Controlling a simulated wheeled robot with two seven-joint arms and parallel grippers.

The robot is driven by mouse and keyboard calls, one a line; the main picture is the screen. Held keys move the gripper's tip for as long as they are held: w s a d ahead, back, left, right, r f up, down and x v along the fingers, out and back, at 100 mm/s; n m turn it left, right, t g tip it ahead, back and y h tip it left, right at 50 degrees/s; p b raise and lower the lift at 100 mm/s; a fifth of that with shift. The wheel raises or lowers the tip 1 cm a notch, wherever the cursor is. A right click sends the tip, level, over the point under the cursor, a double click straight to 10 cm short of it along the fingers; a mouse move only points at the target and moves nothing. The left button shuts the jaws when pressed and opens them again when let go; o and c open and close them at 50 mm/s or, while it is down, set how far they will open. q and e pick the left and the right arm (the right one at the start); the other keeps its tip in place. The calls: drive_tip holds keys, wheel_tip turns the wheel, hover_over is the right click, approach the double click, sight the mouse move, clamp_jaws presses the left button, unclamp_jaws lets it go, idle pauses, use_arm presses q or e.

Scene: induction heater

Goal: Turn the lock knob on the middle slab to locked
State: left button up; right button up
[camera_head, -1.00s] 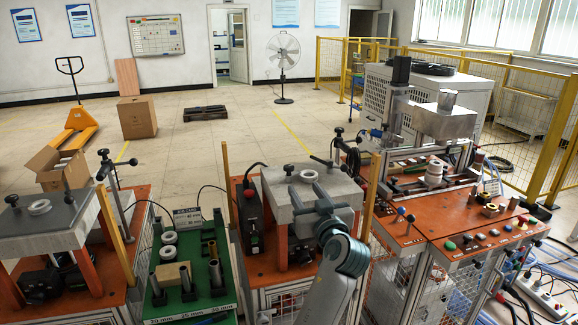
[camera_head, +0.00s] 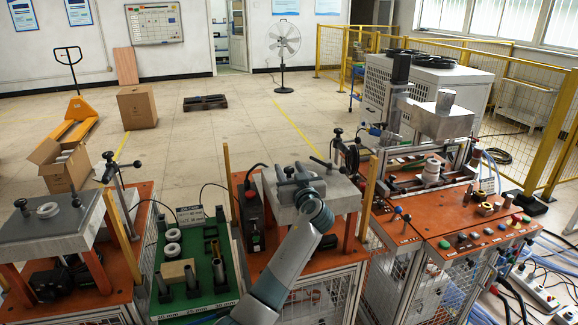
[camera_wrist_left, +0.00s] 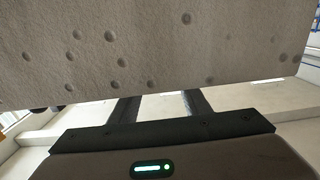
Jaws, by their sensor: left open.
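The middle slab (camera_head: 338,193) is a thick grey block on orange posts, above an orange-topped stand. A dark lock knob (camera_head: 289,170) shows at the slab's far left, close to my left gripper's fingers. My left gripper (camera_head: 292,176) is open over the slab's left part, its fingers pointing away from me. I cannot tell whether they touch the knob or whether it reads locked. In the left wrist view, a pitted grey surface (camera_wrist_left: 150,50), apparently the slab, hides the fingertips (camera_wrist_left: 160,100); the knob is not visible there. My right gripper is not in view.
A rod with a dark handle (camera_head: 322,162) stands at the slab's back edge. A yellow post (camera_head: 370,192) rises at its right and another (camera_head: 228,180) at its left. A green board (camera_head: 200,298) with tubes and rings lies left. A similar slab (camera_head: 50,225) stands far left.

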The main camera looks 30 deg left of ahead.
use_arm(q)
drive_tip(key=shift+w+a, duration=0.2)
drive_tip(key=shift+c, duration=0.3)
drive_tip(key=c, duration=0.9)
drive_tip(key=shift+c, duration=0.2)
drive_tip(key=shift+s+m+t+h, duration=0.1)
drive_tip(key=shift+m+t+h, duration=0.6)
drive_tip(key=shift+t+h, duration=0.1)
drive_tip(key=m+t+h+p, duration=0.2)
drive_tip(key=h, duration=0.1)
drive_tip(key=shift+r+m, duration=0.1)
drive_tip(key=shift+m, duration=0.2)
drive_tip(key=shift+m+t+h, duration=0.3)
drive_tip(key=shift+t+h, duration=0.1)
drive_tip(key=shift+h, duration=0.2)
